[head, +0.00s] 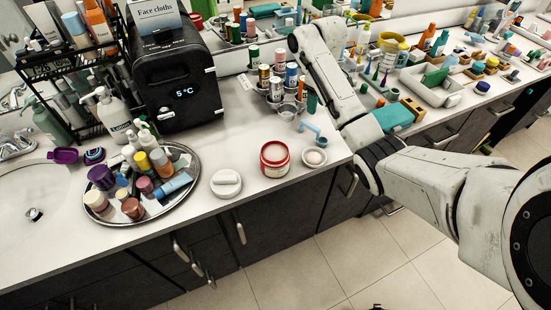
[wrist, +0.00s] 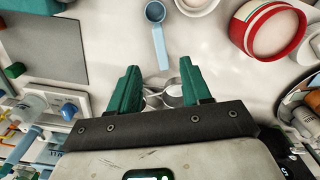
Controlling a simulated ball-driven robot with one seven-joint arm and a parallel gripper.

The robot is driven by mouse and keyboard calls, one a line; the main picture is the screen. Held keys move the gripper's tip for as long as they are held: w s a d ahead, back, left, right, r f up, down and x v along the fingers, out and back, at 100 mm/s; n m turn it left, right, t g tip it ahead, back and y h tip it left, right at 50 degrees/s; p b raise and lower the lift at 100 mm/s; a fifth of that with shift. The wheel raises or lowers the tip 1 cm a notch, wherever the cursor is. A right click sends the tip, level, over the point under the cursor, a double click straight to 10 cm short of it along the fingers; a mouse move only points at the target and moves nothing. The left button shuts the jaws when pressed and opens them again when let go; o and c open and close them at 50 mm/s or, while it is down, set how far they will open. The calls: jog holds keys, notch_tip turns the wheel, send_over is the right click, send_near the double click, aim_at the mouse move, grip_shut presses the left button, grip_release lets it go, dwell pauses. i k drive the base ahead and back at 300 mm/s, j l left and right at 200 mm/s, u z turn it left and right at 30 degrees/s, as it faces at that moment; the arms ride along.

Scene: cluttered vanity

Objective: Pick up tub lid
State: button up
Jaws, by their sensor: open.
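A white round lid with a raised bar across its top (head: 227,183) lies flat on the counter near the front edge, between the round tray and the red tub. I take it to be the tub lid. The red tub (head: 275,159) stands to its right, and its top looks open. The tub also shows at the upper right of the wrist view (wrist: 268,28). My gripper (wrist: 160,82) is open and empty, its two teal fingers apart above metal cups. It is away from the lid, farther back and to the right.
A blue scoop (head: 309,129) and a small white dish (head: 314,157) lie right of the tub. A round metal tray (head: 196,190) crowded with bottles is left of the lid. A metal rack of cans (head: 279,99) and a black cooler (head: 174,75) stand behind.

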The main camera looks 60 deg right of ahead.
aim_at(226, 184)
jog(key=l+u, duration=0.4)
jog(key=i+l+u, duration=0.1)
jog(key=l+u, duration=0.15)
jog(key=u, duration=0.15)
jog(key=l+u, duration=0.4)
jog(key=k+j, duration=0.05)
jog(key=j, duration=0.05)
